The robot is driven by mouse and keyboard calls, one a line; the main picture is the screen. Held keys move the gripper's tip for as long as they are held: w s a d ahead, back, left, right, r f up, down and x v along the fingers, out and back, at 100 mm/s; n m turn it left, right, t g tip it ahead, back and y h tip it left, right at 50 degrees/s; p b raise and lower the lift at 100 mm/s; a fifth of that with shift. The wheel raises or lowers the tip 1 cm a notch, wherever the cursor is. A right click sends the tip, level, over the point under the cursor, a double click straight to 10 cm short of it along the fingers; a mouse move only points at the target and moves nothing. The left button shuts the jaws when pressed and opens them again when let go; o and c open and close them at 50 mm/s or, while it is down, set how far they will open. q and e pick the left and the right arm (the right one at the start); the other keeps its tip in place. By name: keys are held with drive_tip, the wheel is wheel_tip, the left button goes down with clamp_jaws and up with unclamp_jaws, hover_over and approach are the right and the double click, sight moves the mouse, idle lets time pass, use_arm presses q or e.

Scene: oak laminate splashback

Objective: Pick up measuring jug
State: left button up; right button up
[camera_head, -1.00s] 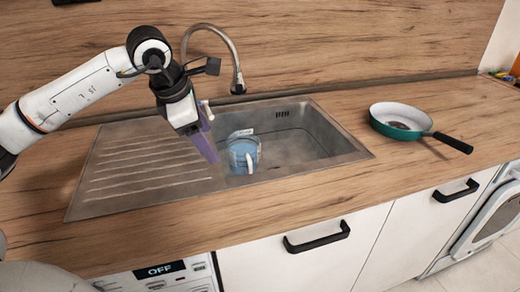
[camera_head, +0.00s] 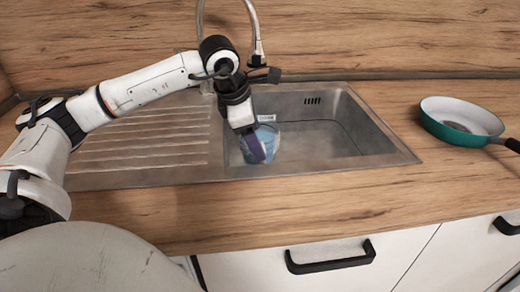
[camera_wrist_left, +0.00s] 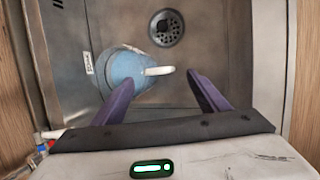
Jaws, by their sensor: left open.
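The measuring jug (camera_head: 270,140) is blue and translucent and stands in the sink basin, partly hidden behind my left gripper in the head view. In the left wrist view the jug (camera_wrist_left: 122,68) is at the left, with its white handle (camera_wrist_left: 158,71) pointing right. My left gripper (camera_head: 255,152) reaches down over the basin at the jug. In the wrist view its purple fingers (camera_wrist_left: 160,80) are spread wide, with the handle showing beyond and between the tips. Nothing is held. My right gripper is in neither view.
The steel sink (camera_head: 395,150) has a ribbed drainboard (camera_head: 150,145) on its left and a drain (camera_wrist_left: 166,28) in the basin. A tall faucet (camera_head: 255,30) stands behind. A green pan (camera_head: 462,122) sits on the counter at right. The basin's right side is clear.

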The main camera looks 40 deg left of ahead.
use_arm(q)
drive_tip(key=x, duration=0.5)
drive_tip(key=shift+w+a, duration=0.2)
clamp_jaws()
drive_tip(key=shift+w+r, duration=0.1)
